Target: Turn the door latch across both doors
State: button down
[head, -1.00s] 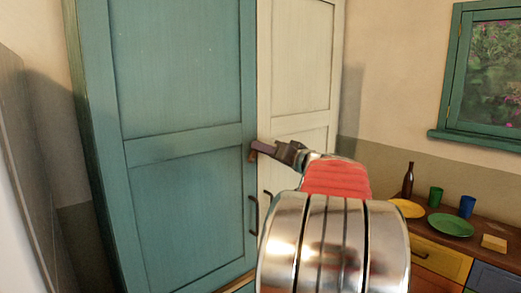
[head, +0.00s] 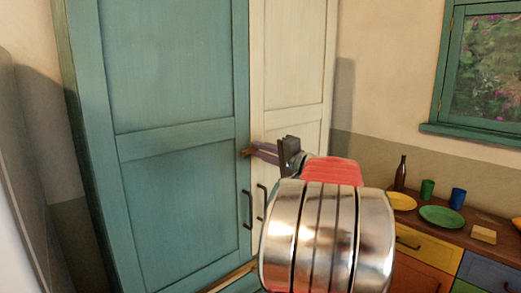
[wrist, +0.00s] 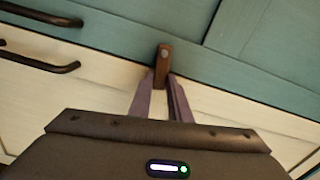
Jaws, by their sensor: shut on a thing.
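The small brown wooden latch (wrist: 163,56) has its round pivot on the teal door (wrist: 130,30) near the seam. In the wrist view it lies across the seam, its free end over the cream door (wrist: 60,100). The latch also shows in the head view (head: 246,153), beside the seam between the teal door (head: 170,90) and the cream door (head: 290,70). My gripper (wrist: 161,84) is shut on the latch's free end, one mauve finger on each side. In the head view my gripper (head: 256,150) reaches the latch from the right, and its fingers partly hide it.
Dark handles (head: 247,210) sit on both doors below the latch. At the right stands a low cabinet (head: 425,246) with a bottle (head: 400,173), cups, plates and a yellow block on top. A green-framed window (head: 432,128) is above it.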

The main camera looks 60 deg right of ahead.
jog(key=shift+s+d+f+m, duration=0.15)
jog(key=shift+f+m, duration=0.1)
jog(key=shift+m, duration=0.15)
jog(key=c, duration=1.6)
grip_release()
jog(key=shift+c, duration=0.2)
jog(key=v, duration=1.3)
jog(key=shift+s, duration=0.3)
jog(key=shift+w+a, duration=0.1)
jog(key=shift+a, duration=0.1)
